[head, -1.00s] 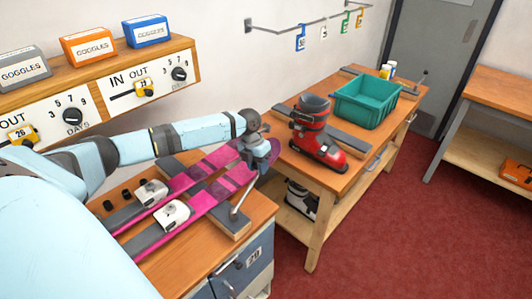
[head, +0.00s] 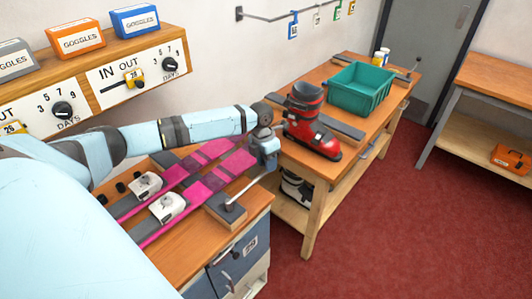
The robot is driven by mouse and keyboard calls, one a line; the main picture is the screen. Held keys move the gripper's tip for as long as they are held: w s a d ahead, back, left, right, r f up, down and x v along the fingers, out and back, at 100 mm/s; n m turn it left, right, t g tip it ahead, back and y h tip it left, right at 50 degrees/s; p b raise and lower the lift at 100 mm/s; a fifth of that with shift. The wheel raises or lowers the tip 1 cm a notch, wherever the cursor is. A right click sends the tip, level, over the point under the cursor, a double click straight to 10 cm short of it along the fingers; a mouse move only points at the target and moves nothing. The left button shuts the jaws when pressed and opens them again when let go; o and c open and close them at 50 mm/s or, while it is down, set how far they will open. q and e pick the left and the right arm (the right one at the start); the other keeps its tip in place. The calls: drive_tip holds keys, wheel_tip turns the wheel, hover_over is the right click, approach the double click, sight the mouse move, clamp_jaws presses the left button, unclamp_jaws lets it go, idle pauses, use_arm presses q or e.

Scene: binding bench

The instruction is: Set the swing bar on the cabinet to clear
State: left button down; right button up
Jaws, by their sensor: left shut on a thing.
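The swing bar (head: 249,190) is a thin metal rod on the cabinet (head: 196,243). It rises at a slant to the right from a dark pivot on a wooden block (head: 228,212) near the cabinet's front right corner. My left gripper (head: 268,168) is shut on the bar's upper end, which the fingers partly hide. The bar stands beside the tips of two pink skis (head: 208,181), out toward the cabinet's right edge. My right gripper is not in view.
A red and black ski boot (head: 318,138) and a teal bin (head: 361,88) stand on the bench to the right. A shelf with day dials (head: 62,108) and goggles boxes (head: 76,38) is behind my left arm. Red floor (head: 380,235) is clear at right.

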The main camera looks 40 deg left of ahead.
use_arm(q)
drive_tip(key=shift+d, duration=0.1)
drive_tip(key=c, duration=0.8)
unclamp_jaws()
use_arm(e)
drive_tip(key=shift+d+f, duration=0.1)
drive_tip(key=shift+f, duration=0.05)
use_arm(q)
drive_tip(key=shift+r, duration=0.1)
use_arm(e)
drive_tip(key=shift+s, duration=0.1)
use_arm(q)
drive_tip(key=r+p, duration=0.2)
drive_tip(key=r, duration=0.1)
drive_tip(key=a+r+p, duration=0.1)
drive_tip(key=r+p, duration=0.4)
drive_tip(key=r, duration=0.2)
drive_tip(key=shift+w+a+p, duration=0.15)
drive_tip(key=shift+a+p, duration=0.15)
drive_tip(key=shift+a, duration=0.05)
drive_tip(key=r, duration=0.3)
drive_tip(key=shift+w+a+r, duration=0.1)
drive_tip(key=shift+a+r, duration=0.05)
drive_tip(key=shift+a, duration=0.25)
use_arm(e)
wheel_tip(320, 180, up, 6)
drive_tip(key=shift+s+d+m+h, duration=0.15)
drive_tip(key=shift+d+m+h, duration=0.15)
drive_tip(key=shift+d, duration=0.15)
